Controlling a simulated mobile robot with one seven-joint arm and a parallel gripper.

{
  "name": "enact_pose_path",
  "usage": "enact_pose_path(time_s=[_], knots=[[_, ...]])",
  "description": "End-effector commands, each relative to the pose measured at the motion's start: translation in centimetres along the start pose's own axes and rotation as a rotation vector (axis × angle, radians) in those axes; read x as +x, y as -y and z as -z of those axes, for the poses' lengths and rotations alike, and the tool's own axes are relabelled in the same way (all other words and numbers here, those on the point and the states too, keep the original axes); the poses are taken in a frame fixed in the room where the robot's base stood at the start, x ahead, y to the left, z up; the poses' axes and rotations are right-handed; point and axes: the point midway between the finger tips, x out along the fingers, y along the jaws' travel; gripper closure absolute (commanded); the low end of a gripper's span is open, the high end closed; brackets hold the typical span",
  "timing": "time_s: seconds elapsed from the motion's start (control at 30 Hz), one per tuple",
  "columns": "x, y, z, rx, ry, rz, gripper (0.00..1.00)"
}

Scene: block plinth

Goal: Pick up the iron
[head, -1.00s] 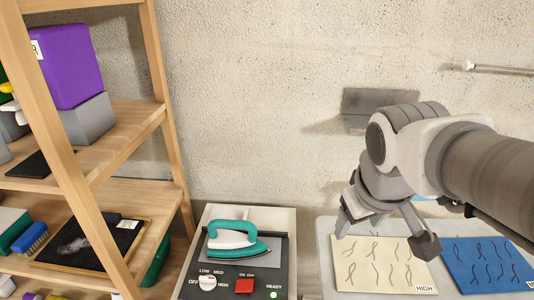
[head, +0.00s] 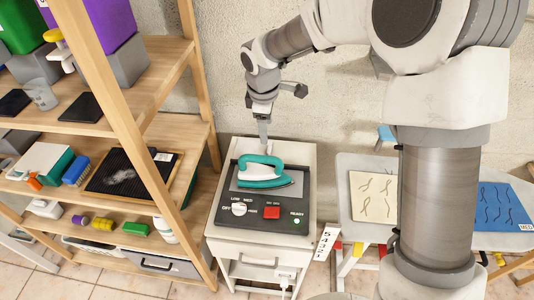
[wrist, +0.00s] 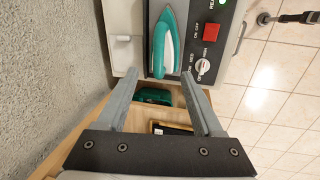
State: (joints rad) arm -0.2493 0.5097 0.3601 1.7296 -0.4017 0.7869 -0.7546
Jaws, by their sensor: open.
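The iron (head: 262,174) is teal with a white body and a looped teal handle. My gripper (head: 264,140) hangs above the back of the cabinet, behind the iron. In the wrist view my gripper (wrist: 159,80) has its two grey fingers spread wide with nothing between them. The fingers are apart from the iron.
A red switch (head: 271,212), a white dial (head: 239,209) and a green light (head: 297,221) sit in front of the iron. A wooden shelf (head: 165,90) with boxes stands at left. The concrete wall is close behind.

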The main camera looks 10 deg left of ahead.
Motion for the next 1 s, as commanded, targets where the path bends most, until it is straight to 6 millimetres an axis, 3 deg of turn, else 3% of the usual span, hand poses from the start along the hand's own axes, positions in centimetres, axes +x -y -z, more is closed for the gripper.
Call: enact_pose_path(time_s=[0.1,0.27,0.7,1.0], knots=[[0.8,-0.1,1.2,-0.046,-0.009,0.011,0.32],[2.4,0.0,1.5,-0.060,-0.009,0.017,0.32],[11.2,0.2,1.4,-0.057,-0.009,0.017,0.32],[13.5,0.1,1.4,-0.056,-0.009,0.014,0.32]])
